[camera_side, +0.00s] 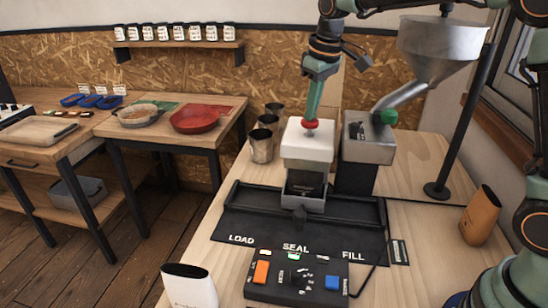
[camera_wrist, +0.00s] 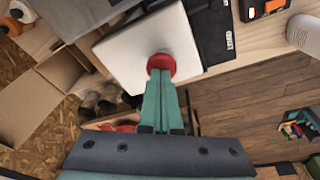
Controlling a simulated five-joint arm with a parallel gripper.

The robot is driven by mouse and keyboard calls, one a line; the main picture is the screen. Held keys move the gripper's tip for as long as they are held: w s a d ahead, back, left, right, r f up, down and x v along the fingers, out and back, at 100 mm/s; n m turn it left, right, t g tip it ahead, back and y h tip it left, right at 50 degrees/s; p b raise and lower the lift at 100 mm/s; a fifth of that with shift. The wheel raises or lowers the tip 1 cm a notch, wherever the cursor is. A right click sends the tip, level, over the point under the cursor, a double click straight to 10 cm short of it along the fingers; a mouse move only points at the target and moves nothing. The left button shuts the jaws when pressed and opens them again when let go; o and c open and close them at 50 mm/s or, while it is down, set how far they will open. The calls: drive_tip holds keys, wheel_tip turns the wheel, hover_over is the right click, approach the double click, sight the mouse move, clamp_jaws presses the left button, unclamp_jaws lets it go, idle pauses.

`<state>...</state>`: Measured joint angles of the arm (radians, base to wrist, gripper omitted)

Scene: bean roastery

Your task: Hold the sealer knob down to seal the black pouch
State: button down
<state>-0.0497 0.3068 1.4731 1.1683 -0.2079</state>
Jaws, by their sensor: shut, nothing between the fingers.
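The sealer (camera_side: 306,150) is a white block standing on the bench, with a red knob (camera_side: 311,125) on top. The black pouch (camera_side: 304,186) stands upright beneath the white head, its top hidden by it. My gripper (camera_side: 312,114) is shut and empty, pointing down, with its tips on or just above the knob; I cannot tell whether they press it. In the wrist view the closed fingertips (camera_wrist: 161,82) meet the red knob (camera_wrist: 161,64) on the white top.
A black track (camera_side: 245,209) marked LOAD, SEAL and FILL runs in front. The control box (camera_side: 295,280) has orange and blue buttons. A metal hopper (camera_side: 436,45) with a green knob (camera_side: 389,117) stands right. Metal cups (camera_side: 261,146) stand left. White (camera_side: 190,286) and orange (camera_side: 481,215) pouches stand nearby.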

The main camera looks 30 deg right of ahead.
drive_tip(key=shift+r, duration=2.45)
drive_tip(key=shift+s+r, duration=0.1)
drive_tip(key=shift+s, duration=0.1)
drive_tip(key=s+d+f+m+t, duration=0.1)
drive_tip(key=s+f, duration=0.1)
drive_tip(key=s, duration=0.7)
drive_tip(key=s+d+f+m+t, duration=0.1)
drive_tip(key=s+f+m+t, duration=0.1)
drive_tip(key=s, duration=0.8)
drive_tip(key=shift+s+d+f, duration=0.15)
drive_tip(key=shift+d+f, duration=0.05)
drive_tip(key=shift+f, duration=0.55)
